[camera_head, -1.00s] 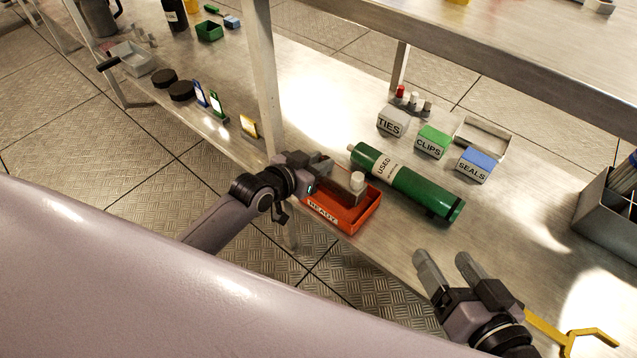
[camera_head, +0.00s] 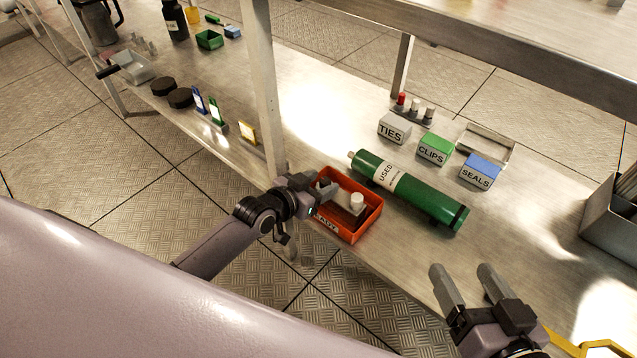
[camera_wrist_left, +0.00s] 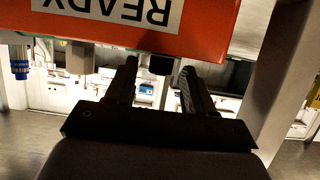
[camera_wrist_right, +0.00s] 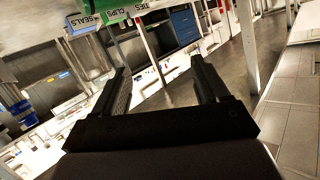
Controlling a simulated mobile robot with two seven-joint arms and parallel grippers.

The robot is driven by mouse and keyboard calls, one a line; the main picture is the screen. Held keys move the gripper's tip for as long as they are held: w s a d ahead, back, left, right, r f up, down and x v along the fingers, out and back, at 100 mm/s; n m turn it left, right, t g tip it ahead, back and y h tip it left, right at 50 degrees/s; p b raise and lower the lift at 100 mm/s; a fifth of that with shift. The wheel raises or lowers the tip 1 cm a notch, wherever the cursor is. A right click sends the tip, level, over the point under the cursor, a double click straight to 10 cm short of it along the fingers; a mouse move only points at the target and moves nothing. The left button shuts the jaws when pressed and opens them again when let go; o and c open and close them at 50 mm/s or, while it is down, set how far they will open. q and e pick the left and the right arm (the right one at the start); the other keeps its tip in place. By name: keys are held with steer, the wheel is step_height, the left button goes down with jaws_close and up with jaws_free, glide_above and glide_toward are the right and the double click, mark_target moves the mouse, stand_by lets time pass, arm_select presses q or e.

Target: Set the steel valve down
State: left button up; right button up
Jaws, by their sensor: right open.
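The steel valve (camera_head: 357,201) shows as a small grey piece with a pale cap, over or inside the red READY tray (camera_head: 376,222). My left gripper (camera_head: 326,190) is at the tray's left side, its fingers pointing at the valve; it appears shut on the valve. In the left wrist view the fingers (camera_wrist_left: 160,68) stand apart with a dark block between their tips, and the tray wall (camera_wrist_left: 205,25) covers the top. Whether the valve touches the tray floor cannot be told. My right gripper (camera_head: 462,283) is open and empty at the shelf's front edge.
A green USED cylinder (camera_head: 425,195) lies right beside the tray. TIES (camera_head: 394,128), CLIPS (camera_head: 433,149) and SEALS (camera_head: 480,170) boxes stand behind it. A metal upright (camera_head: 262,90) rises close to my left gripper.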

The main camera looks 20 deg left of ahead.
arm_select(q)
steer(key=shift+s+r, duration=0.1)
steer(key=shift+r, duration=0.1)
steer(key=shift+s+a+r+p, duration=0.15)
steer(key=shift+s+p, duration=0.15)
steer(key=shift+p, duration=0.1)
steer(key=p+v, duration=0.5)
steer(key=v, duration=0.6)
steer(key=s+d+r+n+h, duration=0.1)
steer(key=s+d+r, duration=0.8)
steer(key=d, duration=0.1)
steer(key=shift+s+d+g+h, duration=0.2)
steer(key=shift+d+g+h, duration=0.1)
steer(key=shift+d+g, duration=0.1)
arm_select(e)
steer(key=shift+r+g+h, duration=0.3)
steer(key=shift+g+h, duration=0.1)
steer(key=shift+g, duration=0.2)
arm_select(q)
steer(key=shift+r, duration=0.1)
